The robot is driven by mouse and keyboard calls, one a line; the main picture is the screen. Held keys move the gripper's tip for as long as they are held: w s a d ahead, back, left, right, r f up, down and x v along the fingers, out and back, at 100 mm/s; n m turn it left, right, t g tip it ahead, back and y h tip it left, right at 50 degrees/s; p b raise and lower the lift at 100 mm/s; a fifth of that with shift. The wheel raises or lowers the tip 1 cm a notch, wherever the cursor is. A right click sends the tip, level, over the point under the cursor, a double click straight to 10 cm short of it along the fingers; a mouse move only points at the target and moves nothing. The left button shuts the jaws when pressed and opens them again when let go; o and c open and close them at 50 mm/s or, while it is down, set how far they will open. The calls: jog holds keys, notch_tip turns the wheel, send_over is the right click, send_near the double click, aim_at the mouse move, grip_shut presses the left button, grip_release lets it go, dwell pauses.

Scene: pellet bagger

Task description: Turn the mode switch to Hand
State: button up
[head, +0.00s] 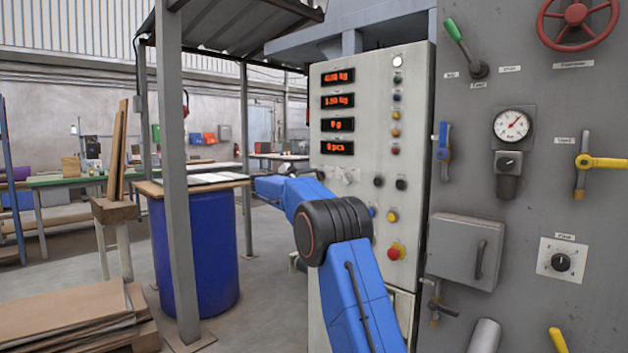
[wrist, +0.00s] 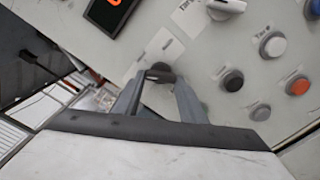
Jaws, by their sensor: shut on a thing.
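The mode switch (wrist: 161,73) shows in the wrist view as a small dark knob on the pale panel, beside a white label whose words are too blurred to read. My gripper (wrist: 158,81) has one finger on each side of this knob and is shut on it. The fingers and the tilted view hide part of the knob, so its exact setting cannot be told. In the head view, the pale control panel (head: 362,225) stands in the middle, and my blue arm hides much of the gripper and the switch.
In the head view, a red emergency button (head: 396,252) is lower on the panel. A grey post (head: 178,180) stands left.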

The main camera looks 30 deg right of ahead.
jog(key=m, duration=0.6)
dwell(0.6)
jog(key=o, duration=1.1)
jog(key=shift+r, duration=0.1)
jog(key=shift+c, duration=0.2)
jog(key=shift+a, duration=0.1)
jog(key=v, duration=1.7)
jog(key=shift+a, duration=0.15)
